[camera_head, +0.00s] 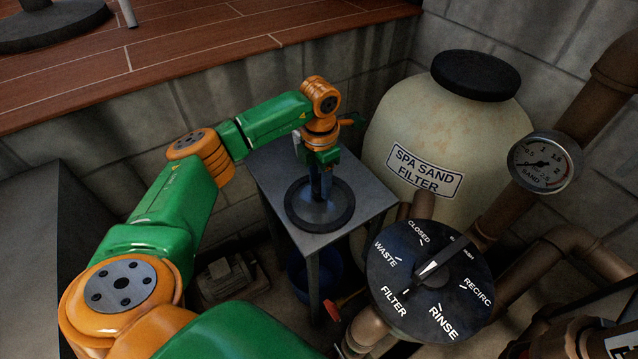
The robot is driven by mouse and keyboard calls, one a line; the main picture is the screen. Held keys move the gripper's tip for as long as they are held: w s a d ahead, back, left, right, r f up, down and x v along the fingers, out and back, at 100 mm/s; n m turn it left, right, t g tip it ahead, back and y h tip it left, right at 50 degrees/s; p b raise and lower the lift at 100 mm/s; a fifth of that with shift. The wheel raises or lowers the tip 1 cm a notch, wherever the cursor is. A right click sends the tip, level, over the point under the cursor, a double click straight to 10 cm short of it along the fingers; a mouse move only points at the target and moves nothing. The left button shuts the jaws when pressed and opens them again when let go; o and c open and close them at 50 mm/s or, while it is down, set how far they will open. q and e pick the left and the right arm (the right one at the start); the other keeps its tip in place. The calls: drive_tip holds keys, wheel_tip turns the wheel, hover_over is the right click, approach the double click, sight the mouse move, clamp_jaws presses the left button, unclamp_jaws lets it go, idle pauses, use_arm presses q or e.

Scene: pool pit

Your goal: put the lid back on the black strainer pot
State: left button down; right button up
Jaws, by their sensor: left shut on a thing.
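The lid (301,217) is a round dark disc with a black rim and a bluish middle. It is at the top of a small grey metal table, flat or nearly so; I cannot tell whether it touches the tabletop. My left gripper (320,192) points straight down over its middle and is shut on it; the fingertips and the gripped part are hard to make out. I cannot clearly make out the black strainer pot. A grey pump motor (222,275) sits low on the floor behind my left arm. My right gripper is out of view.
The small table (372,205) stands against the cream sand filter tank (410,125). A dark valve dial (425,285), brown pipes (500,200) and a pressure gauge (544,163) crowd the right. A blue bucket (327,272) is under the table. Block walls enclose the pit.

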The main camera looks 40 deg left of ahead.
use_arm(q)
drive_tip(key=shift+r, duration=0.1)
wheel_tip(320, 180, up, 5)
drive_tip(key=p, duration=0.4)
drive_tip(key=shift+p, duration=0.3)
